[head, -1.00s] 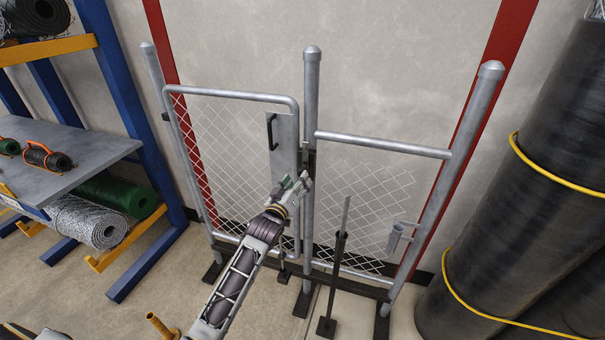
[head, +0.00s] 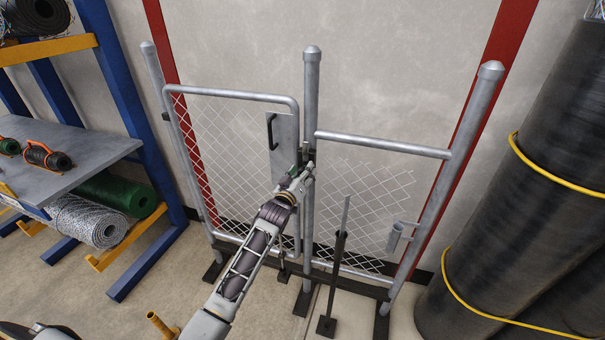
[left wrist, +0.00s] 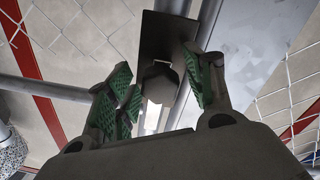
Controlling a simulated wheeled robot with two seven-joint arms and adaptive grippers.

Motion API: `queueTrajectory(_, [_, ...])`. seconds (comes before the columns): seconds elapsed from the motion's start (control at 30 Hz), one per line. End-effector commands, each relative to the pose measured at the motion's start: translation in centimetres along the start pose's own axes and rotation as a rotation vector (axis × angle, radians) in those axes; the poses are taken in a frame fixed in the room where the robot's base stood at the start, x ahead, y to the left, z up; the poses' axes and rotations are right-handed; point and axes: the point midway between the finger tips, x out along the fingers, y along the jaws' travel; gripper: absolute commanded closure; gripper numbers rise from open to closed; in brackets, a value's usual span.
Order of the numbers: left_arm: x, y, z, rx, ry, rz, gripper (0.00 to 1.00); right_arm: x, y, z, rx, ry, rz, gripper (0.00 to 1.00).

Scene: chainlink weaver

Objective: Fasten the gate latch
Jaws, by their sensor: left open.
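The gate (head: 240,96) is a grey tube frame with chain-link mesh, standing between posts, with a plate and a black handle (head: 270,131) on its right side. The latch (head: 307,155) is a dark metal part at the middle post (head: 311,90), partly hidden by my left gripper (head: 300,172). In the left wrist view, my left gripper (left wrist: 158,88) is open, its green-padded fingers on either side of a grey latch piece (left wrist: 160,82) in front of a dark plate (left wrist: 165,35). I cannot tell whether the pads touch it. My right gripper is not in view.
A fixed mesh panel (head: 370,205) fills the right side, with a dark upright stand (head: 338,255) in front. A blue rack (head: 135,110) with rolls stands left. Large black rolls (head: 520,180) stand right. The floor before the gate's left part is mostly clear.

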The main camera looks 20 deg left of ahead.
Motion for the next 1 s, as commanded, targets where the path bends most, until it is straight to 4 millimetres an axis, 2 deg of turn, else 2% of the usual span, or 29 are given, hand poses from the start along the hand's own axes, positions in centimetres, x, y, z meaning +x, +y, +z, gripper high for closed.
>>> queueTrajectory(0.13, [-0.01, 0.0, 0.0, 0.0, 0.0, 0.0, 0.47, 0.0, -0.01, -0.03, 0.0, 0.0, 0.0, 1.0])
queueTrajectory(0.17, [-0.01, 0.0, 0.0, 0.0, 0.0, 0.0, 0.5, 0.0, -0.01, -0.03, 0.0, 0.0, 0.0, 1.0])
queueTrajectory(0.57, [-0.02, -0.01, 0.0, 0.0, 0.0, 0.0, 1.0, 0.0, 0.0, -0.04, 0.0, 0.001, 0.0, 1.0])
queueTrajectory(1.0, [0.57, -0.08, -0.01, -0.028, 0.001, 0.0, 1.0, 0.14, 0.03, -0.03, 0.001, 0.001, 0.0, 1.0])
